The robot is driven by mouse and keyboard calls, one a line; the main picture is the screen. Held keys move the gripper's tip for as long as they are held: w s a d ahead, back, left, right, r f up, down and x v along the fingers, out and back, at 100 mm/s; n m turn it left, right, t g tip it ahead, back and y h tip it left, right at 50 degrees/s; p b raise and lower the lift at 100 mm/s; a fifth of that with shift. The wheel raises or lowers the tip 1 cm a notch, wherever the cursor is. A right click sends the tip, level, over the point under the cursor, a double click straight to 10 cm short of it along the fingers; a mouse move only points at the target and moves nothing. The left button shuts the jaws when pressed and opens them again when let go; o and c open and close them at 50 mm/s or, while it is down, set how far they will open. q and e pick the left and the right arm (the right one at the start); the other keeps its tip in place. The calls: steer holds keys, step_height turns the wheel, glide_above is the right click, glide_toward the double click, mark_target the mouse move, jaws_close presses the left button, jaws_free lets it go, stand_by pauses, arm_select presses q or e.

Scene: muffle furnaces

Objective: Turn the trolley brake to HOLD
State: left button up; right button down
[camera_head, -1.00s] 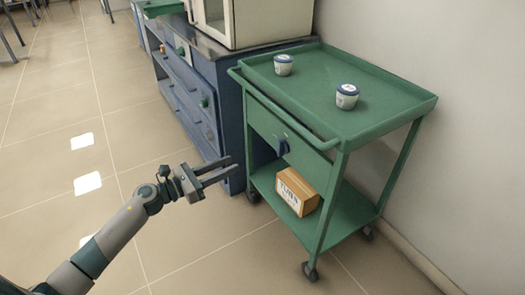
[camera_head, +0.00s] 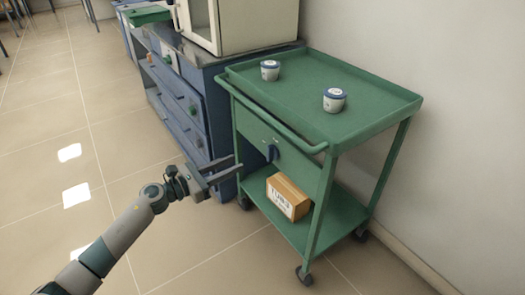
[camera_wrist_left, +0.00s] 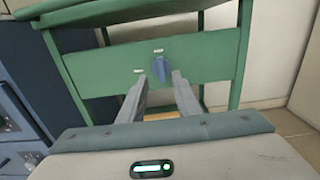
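The green trolley (camera_head: 345,128) stands against the wall. Its front panel carries a dark blue brake knob (camera_head: 272,153), which also shows in the left wrist view (camera_wrist_left: 162,68) between and beyond my fingertips. Small pale labels (camera_wrist_left: 158,51) sit above and to the left of the knob; their text is too small to read. My left gripper (camera_head: 237,166) is open and empty, its two fingers pointing at the panel, short of the knob. In the left wrist view the fingers (camera_wrist_left: 157,80) are apart. My right gripper is not in view.
A cardboard box (camera_head: 288,196) sits on the lower shelf. A blue drawer cabinet (camera_head: 190,105) bearing a cream furnace (camera_head: 240,22) stands left of the trolley. The floor in front is clear.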

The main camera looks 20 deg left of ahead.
mark_target(268, 149)
arm_select(q)
steer(key=x, duration=1.2)
steer(key=shift+w+d, duration=0.1)
steer(key=shift+d, duration=0.05)
jaws_close()
